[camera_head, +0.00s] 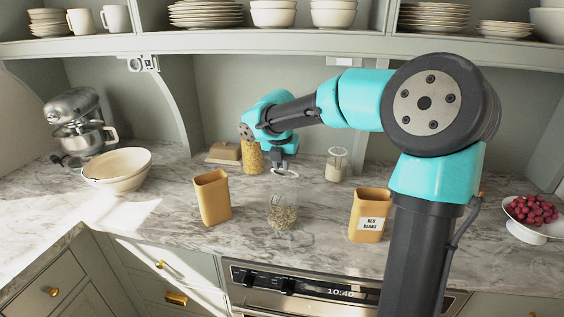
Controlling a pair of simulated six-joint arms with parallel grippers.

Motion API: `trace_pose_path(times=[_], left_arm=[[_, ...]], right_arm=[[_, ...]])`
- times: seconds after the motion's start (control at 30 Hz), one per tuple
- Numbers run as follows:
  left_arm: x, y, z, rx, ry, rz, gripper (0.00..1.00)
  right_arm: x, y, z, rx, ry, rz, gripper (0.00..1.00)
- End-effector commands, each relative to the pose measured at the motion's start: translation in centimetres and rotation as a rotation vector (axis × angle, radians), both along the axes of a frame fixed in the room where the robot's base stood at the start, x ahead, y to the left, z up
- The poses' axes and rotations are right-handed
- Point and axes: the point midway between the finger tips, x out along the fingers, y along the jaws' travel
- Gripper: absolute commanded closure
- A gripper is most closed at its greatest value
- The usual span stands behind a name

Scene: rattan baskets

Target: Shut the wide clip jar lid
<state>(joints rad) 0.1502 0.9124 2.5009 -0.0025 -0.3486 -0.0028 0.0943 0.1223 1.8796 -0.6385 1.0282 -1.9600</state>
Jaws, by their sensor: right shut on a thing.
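The clip jar (283,216) is clear glass with pale grains low inside, and it stands upright on the marble counter between two tan containers. Its lid (287,174) shows as a pale-rimmed disc above and behind the jar mouth, tilted up and apart from the mouth. My right gripper (279,165) reaches in from the right and is shut at the lid's upper edge. The arm's wrist hides part of the area behind, and the fingertips are small in view. My left gripper is out of view.
Tan containers (212,197) and (370,214) flank the jar. Behind stand a tall jar of yellow food (251,157), another glass jar (336,165) and a butter dish (223,153). A bowl (118,170) is left, a fruit dish (530,217) right. A shelf (290,43) runs above.

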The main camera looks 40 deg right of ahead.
Motion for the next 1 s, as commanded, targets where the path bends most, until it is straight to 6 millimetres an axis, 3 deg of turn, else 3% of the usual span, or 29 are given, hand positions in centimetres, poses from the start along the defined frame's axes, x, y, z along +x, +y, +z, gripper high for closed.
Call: trace_pose_path(times=[0.07, 0.1, 0.33, 0.73, 1.0], left_arm=[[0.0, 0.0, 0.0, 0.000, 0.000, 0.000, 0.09], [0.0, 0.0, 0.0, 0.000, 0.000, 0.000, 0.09], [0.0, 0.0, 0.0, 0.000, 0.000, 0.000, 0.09], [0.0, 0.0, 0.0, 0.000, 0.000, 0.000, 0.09], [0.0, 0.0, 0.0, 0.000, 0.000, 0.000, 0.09]], right_arm=[[-0.1, 0.1, -0.3, 0.003, 0.007, -0.001, 1.00], [-0.1, 0.0, -0.3, 0.003, 0.007, -0.001, 0.81], [0.0, 0.0, -0.1, 0.001, 0.002, 0.000, 0.59], [0.0, 0.1, 0.7, -0.001, -0.002, 0.000, 0.57], [-0.5, 0.9, 4.4, 0.000, -0.005, 0.000, 0.57]])
